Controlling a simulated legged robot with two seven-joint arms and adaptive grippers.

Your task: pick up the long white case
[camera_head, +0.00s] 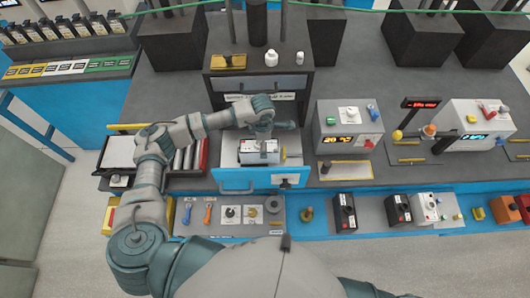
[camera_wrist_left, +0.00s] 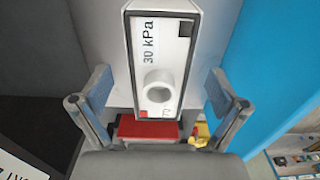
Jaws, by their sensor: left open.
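The long white case (camera_wrist_left: 158,70) fills the upper middle of the left wrist view. Its face reads "30 kPa" and carries a round white spout and a small red square. In the head view a white and dark case (camera_head: 252,155) lies in the open blue-fronted drawer (camera_head: 235,180), partly hidden by my arm. My left gripper (camera_head: 263,138) is above it. In the left wrist view its two fingers (camera_wrist_left: 158,92) are apart, one on each side of the case, with gaps visible. My right gripper is not in view.
A tray with grey cylinders (camera_head: 190,155) is left of the drawer. A grey device (camera_head: 347,125) stands to its right. The drawer walls are close by.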

